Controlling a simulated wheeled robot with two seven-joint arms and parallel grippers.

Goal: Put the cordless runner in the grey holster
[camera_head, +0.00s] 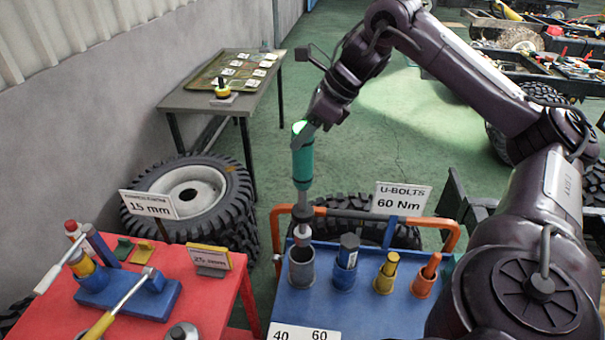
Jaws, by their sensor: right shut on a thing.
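The cordless runner (302,160) is a teal, upright tool with a grey lower end. My right gripper (312,122) is shut on its top end and holds it vertically. The grey holster (302,270) is a round cup at the left of the blue cart top. The runner's lower tip is directly over or at the holster's mouth; I cannot tell how far it reaches inside. My left gripper is not in view.
A red table (190,288) with tools stands left. A "U-BOLTS 60 Nm" sign (402,198) stands behind the holsters.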

